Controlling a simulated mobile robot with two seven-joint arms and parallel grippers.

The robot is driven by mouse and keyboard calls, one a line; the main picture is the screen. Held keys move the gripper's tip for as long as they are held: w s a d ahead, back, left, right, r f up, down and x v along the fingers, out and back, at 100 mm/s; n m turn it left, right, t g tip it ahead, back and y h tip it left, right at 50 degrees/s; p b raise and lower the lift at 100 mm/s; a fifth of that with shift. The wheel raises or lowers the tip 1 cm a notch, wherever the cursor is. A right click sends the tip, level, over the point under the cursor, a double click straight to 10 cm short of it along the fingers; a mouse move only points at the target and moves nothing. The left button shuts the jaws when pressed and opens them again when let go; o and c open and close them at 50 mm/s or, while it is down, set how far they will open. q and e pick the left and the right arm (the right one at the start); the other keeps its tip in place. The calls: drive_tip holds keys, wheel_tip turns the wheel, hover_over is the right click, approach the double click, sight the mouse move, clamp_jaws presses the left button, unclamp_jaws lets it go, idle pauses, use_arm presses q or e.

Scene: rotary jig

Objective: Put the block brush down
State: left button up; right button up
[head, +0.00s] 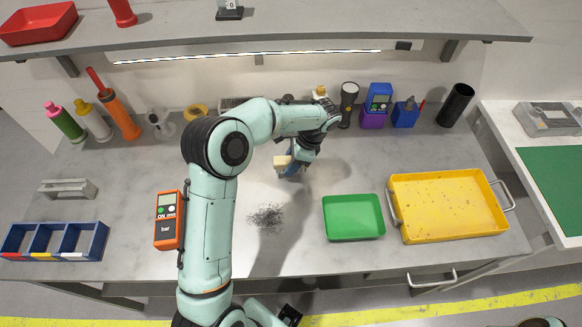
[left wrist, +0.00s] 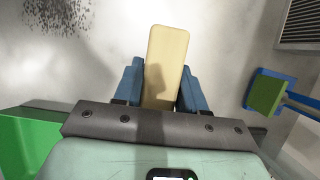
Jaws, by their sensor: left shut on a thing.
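The block brush (head: 282,162) is a pale wooden block, held in my left gripper (head: 295,168) over the middle of the grey bench (head: 130,210). In the left wrist view the block brush (left wrist: 168,45) sits between the two blue fingers of my left gripper (left wrist: 160,88), which are shut on it. Its bristles are hidden, and I cannot tell whether it touches the bench. A patch of dark filings (head: 266,218) lies on the bench, nearer the front than the brush; it also shows in the left wrist view (left wrist: 55,14). My right gripper is not in view.
A green tray (head: 354,229) and a yellow tray (head: 450,232) stand to the right. Bottles, a blue bin (head: 405,116) and a black cylinder (head: 456,105) line the back. A blue divided box (head: 54,254) stands front left. Bare bench lies around the filings.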

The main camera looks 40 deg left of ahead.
use_arm(q)
wheel_tip(320, 180, down, 3)
drive_tip(key=shift+r, duration=0.15)
